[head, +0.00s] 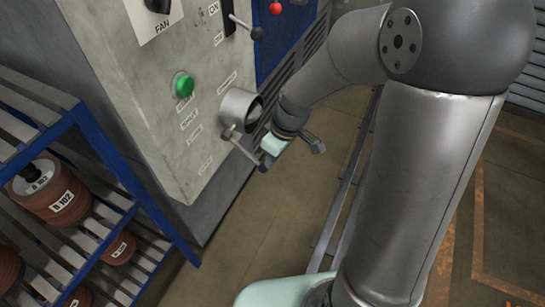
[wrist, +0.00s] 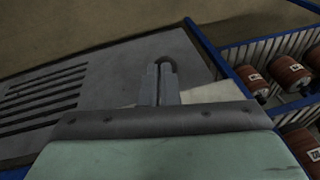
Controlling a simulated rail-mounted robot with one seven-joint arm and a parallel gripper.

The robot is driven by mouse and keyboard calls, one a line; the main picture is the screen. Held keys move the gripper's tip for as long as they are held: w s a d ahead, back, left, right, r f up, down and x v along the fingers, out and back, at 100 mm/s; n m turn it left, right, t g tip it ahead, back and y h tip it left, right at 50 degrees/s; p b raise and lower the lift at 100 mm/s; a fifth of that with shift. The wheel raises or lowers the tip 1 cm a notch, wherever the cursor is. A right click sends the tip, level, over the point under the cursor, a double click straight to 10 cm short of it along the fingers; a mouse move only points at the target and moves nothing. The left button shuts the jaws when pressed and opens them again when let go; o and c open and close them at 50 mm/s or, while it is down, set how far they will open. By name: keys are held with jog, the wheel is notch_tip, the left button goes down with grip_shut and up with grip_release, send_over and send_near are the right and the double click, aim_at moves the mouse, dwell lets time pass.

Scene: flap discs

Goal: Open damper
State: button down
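The damper is a short round grey duct (head: 240,108) on the front of the grey cabinet, low on the panel. A thin lever (head: 243,148) runs from beside it, down and right to a dark knob (head: 266,161). My gripper (head: 268,151) is at the outer end of this lever, close to the knob. Whether they touch is unclear. In the wrist view the two fingers (wrist: 160,82) lie side by side with only a thin line between them. A dark rounded shape shows at their tips; I cannot tell that it is held.
The panel also carries a green button (head: 183,84), a fan knob (head: 158,5), and an ON lever (head: 240,24). A blue rack (head: 108,160) with brown discs stands left of the cabinet, and shows at the wrist view's right. Floor to the right is open.

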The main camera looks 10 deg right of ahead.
jog(key=shift+s+f, duration=0.15)
jog(key=shift+f, duration=0.2)
jog(key=shift+r, duration=0.1)
jog(key=s+d+r+p, duration=0.2)
jog(key=d+r+p, duration=0.2)
jog(key=d+r, duration=0.3)
jog(key=v, duration=0.4)
jog(key=shift+a+r+p, duration=0.15)
jog(key=shift+a+p, duration=0.15)
jog(key=shift+a, duration=0.05)
jog(key=shift+w, duration=0.1)
